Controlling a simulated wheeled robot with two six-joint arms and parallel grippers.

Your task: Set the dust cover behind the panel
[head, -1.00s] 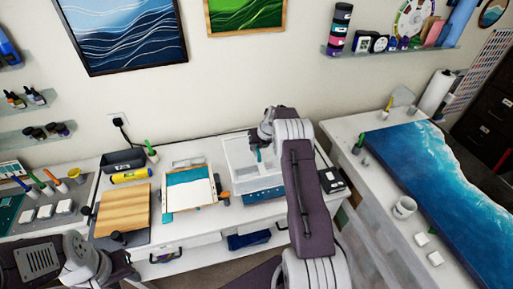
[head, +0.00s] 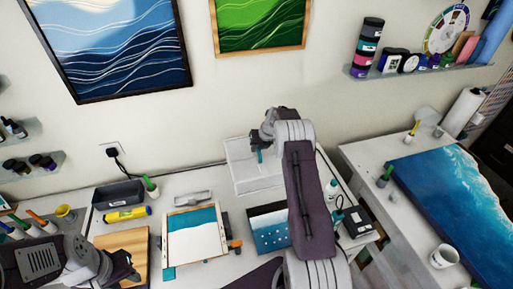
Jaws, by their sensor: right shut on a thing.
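The dust cover (head: 239,172), a pale see-through box, is at the back of the table near the wall. My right gripper (head: 260,155) is shut on its upper part; the arm hides its right side. I cannot tell whether its lower edge touches the table. My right arm hides the panel's right end. My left gripper (head: 124,268) is at the lower left, over a wooden board (head: 122,243); its fingers are unclear.
A framed teal-and-white piece (head: 197,240) lies left of the panel. A black tray (head: 119,194), a yellow tube (head: 127,214) and a grey tool (head: 193,198) lie at the back left. A black box (head: 357,222) and a small bottle stand right of my arm.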

